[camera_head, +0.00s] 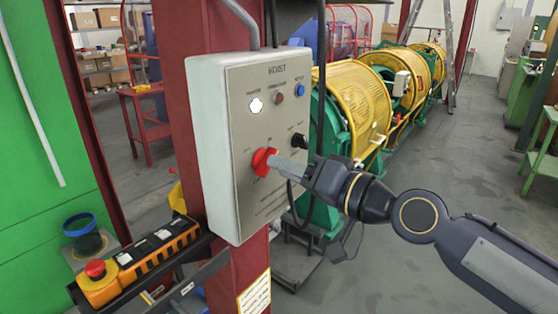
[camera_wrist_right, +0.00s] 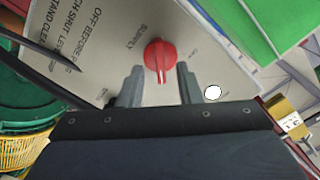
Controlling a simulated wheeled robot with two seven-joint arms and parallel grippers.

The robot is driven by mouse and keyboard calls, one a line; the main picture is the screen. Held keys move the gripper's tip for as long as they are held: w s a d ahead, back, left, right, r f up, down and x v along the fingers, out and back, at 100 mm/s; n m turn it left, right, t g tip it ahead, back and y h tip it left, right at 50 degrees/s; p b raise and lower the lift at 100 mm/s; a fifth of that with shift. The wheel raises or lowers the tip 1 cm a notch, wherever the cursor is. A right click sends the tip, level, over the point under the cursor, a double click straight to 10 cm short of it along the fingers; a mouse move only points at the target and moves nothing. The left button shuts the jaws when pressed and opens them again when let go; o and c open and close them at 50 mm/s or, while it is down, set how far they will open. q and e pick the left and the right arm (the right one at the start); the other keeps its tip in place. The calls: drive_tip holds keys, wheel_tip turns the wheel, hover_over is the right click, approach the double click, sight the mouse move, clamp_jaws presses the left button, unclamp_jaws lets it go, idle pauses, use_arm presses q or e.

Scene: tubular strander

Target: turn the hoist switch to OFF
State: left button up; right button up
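The red hoist switch (camera_head: 263,161) is a rotary knob low on the front of a grey box (camera_head: 214,150) labelled HOIST. In the wrist view the red knob (camera_wrist_right: 160,52) sits next to the word SUPPLY, its ridge pointing down the picture towards my gripper. My right gripper (camera_head: 276,163) is at the box front, right at the knob. In the wrist view its two fingers are apart, one on each side of the knob's lower part, with gaps showing. Small position marks around the knob are too blurred to read. My left gripper is not in view.
A black knob (camera_head: 299,141) sits up and right of the red one; a white lamp (camera_head: 255,105) and a blue button (camera_head: 300,90) are above. An orange pendant (camera_head: 155,250) with a red stop button lies below left. Yellow strander cages (camera_head: 355,95) stand behind.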

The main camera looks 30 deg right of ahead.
drive_tip(key=shift+x, duration=1.15)
clamp_jaws()
